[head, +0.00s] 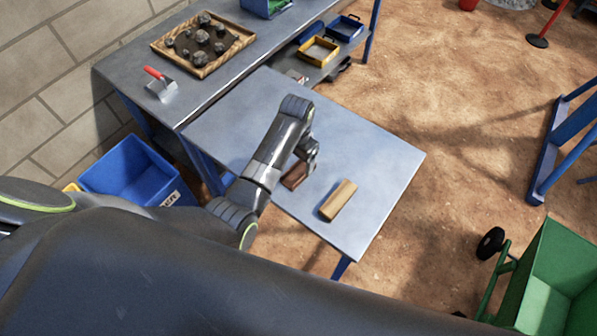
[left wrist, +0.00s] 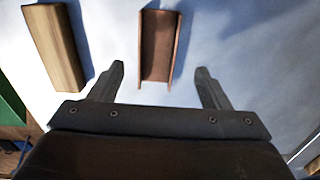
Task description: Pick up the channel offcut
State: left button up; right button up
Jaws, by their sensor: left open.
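The channel offcut (left wrist: 159,47) is a short rust-brown U-shaped piece lying on the grey metal table. In the left wrist view it lies ahead of the fingertips, between their lines, with its open side facing the camera. In the head view the offcut (head: 294,176) is partly hidden by my left arm. My left gripper (left wrist: 160,82) is open and empty, with one finger to each side of the offcut's near end. In the head view the left gripper (head: 309,163) is over the table beside the offcut, its fingers mostly hidden. My right gripper is not in view.
A wooden block (head: 338,200) lies on the table to the right of the offcut; it also shows in the left wrist view (left wrist: 54,45). A workbench (head: 190,95) with a tray of rocks (head: 203,43) adjoins the table. A blue bin (head: 135,172) stands at left.

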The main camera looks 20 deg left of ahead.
aim_at(299, 174)
pick_arm(q)
jog(key=shift+d+f+p, duration=0.2)
jog(key=shift+f+p, duration=0.2)
jog(key=shift+f, duration=2.1)
jog(key=c, duration=1.1)
jog(key=shift+c, duration=1.1)
jog(key=shift+r, duration=0.15)
